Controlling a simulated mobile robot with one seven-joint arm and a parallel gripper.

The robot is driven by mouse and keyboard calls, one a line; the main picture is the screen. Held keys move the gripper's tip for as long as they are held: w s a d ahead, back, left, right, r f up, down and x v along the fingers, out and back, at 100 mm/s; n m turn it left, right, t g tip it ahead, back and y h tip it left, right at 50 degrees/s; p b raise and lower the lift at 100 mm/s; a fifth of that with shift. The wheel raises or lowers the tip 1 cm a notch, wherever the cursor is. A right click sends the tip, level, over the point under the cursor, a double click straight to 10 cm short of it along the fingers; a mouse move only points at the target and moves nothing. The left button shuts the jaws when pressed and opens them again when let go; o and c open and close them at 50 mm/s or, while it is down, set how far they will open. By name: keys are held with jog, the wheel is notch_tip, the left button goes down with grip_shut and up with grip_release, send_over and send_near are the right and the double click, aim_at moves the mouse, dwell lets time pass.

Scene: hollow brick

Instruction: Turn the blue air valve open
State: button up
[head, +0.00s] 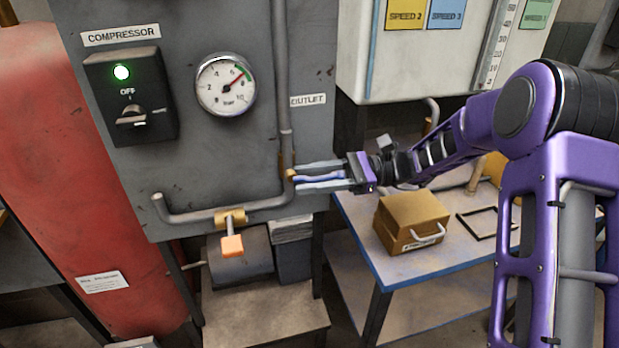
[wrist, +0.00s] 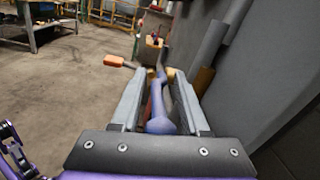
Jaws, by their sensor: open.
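The blue air valve's lever (head: 318,178) points right from a brass body (head: 290,175) on the vertical pipe of the grey compressor panel. My gripper (head: 297,178) is open, with one finger above the lever and one below it in the head view. In the wrist view the blue lever (wrist: 158,118) runs lengthwise in the gap between the two fingers of my gripper (wrist: 158,78), its rounded end toward the palm. Whether a finger touches it I cannot tell. The valve body is partly hidden by the fingertips.
An orange-handled valve (head: 232,245) hangs on the lower pipe; its handle also shows in the wrist view (wrist: 115,61). A gauge (head: 226,85) and a switch (head: 131,110) sit on the panel. A red tank (head: 60,150) is left.

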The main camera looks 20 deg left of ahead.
grip_shut()
jog(key=shift+f, duration=0.1)
dwell(1.2)
